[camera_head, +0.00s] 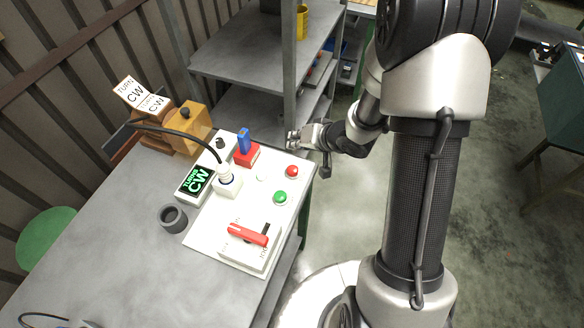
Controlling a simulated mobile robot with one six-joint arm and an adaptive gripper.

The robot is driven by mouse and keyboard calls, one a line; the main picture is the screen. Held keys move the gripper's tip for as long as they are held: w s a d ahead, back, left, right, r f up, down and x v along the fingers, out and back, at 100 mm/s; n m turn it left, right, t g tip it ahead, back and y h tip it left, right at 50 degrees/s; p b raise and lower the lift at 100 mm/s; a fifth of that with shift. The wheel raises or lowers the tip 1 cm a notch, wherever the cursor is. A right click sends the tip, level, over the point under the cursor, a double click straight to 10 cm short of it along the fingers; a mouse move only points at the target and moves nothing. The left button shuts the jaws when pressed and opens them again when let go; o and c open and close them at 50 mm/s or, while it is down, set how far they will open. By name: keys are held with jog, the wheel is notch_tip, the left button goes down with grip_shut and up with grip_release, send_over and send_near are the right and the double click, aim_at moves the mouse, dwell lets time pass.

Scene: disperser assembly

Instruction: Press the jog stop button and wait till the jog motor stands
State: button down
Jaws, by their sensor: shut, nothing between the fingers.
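The white control panel (210,232) lies on the workbench. Near its right edge are a red button (292,171) and, just below it in the picture, a green button (280,197). No label can be read on either button. My gripper (294,141) is just beyond the panel's far right corner, above the red button in the picture and apart from it. It is small in view; its fingers appear shut and empty. A lit green display (195,182) shows a turning message ending in "CW". I cannot tell which part is the jog motor or whether it is turning.
The panel also carries a red lever switch (247,233), a plugged-in black cable (190,134) and a blue-handled red part (246,152). A dark ring (173,217) stands beside it. A wooden box (193,129) and "TURN CW" signs (133,92) are behind. Metal shelving (235,50) stands beyond.

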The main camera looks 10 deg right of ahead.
jog(key=shift+f, duration=0.15)
jog(key=b, duration=0.8)
send_over(295, 168)
notch_tip(295, 168, down, 7)
jog(key=shift+f, duration=0.15)
jog(key=shift+f+b, duration=0.3)
jog(key=shift+f, duration=0.3)
jog(key=shift+f, duration=0.1)
jog(key=shift+f, duration=0.35)
jog(key=shift+f+b, duration=0.55)
jog(key=shift+f, duration=0.35)
dwell(1.1)
jog(key=shift+r, duration=0.1)
jog(key=shift+r+p, duration=1.25)
jog(key=shift+p, duration=0.25)
